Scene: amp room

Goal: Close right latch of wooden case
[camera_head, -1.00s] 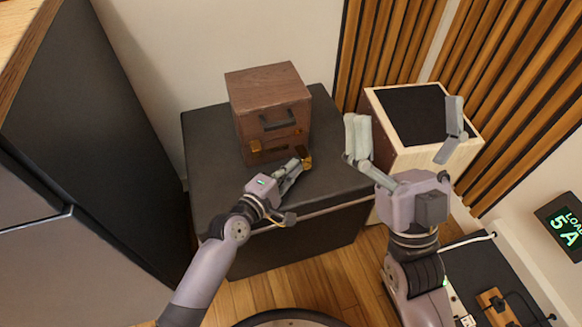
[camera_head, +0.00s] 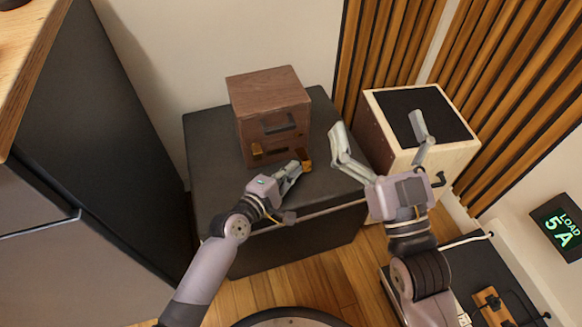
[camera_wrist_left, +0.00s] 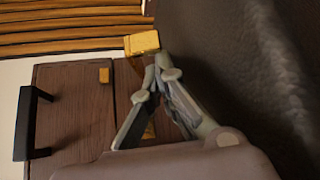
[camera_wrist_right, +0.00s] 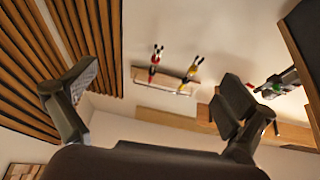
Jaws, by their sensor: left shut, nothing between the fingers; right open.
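The brown wooden case (camera_head: 268,95) stands upright on a black box, its dark handle (camera_head: 278,123) on the front face. The handle also shows in the left wrist view (camera_wrist_left: 32,122). The brass left latch (camera_head: 257,151) is low on the front. The brass right latch (camera_head: 307,166) sticks out from the lower right of the front; its flap also shows in the left wrist view (camera_wrist_left: 142,42). My left gripper (camera_head: 298,167) is shut and empty, its tips right beside this flap; I cannot tell whether they touch. My right gripper (camera_head: 377,126) is open and empty, right of the case.
The black box (camera_head: 215,195) has bare top around the case. A pale wooden cabinet with a black top (camera_head: 405,105) stands to the right, near my right gripper. A dark cabinet (camera_head: 95,110) rises on the left. Slatted panels (camera_head: 520,90) line the right wall.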

